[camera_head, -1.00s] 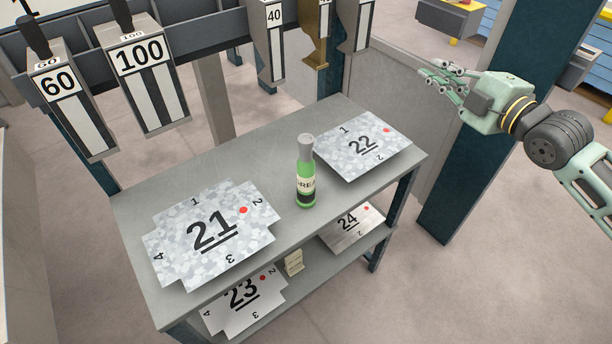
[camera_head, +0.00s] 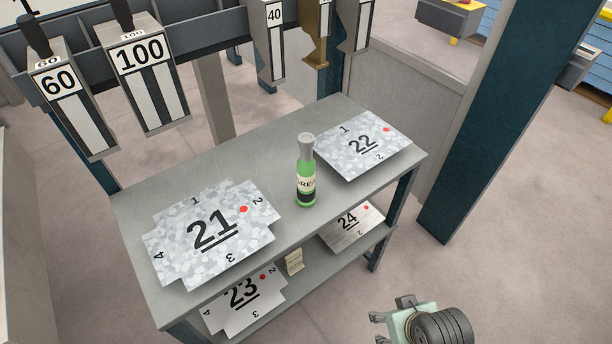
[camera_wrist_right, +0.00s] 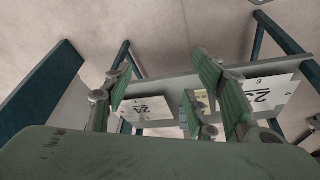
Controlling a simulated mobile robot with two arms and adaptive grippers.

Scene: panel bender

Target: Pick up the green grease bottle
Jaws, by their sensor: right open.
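The green grease bottle (camera_head: 306,178) stands upright on the grey table's top (camera_head: 200,170), between sheet 21 and sheet 22. It has a grey cap and a pale label. My right gripper (camera_head: 380,328) is low at the bottom right of the head view, in front of the table and well apart from the bottle. In the right wrist view, its green fingers (camera_wrist_right: 165,95) are spread open with nothing between them. The bottle cannot be made out in that view. My left gripper is not in view.
Sheet 21 (camera_head: 180,245) and sheet 22 (camera_head: 350,160) flank the bottle. Sheets 23 (camera_head: 230,320) and 24 (camera_head: 335,236) lie on the lower shelf. Tools marked 60 (camera_head: 85,115) and 100 (camera_head: 160,95) hang behind the table. A dark post (camera_head: 490,120) stands at right.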

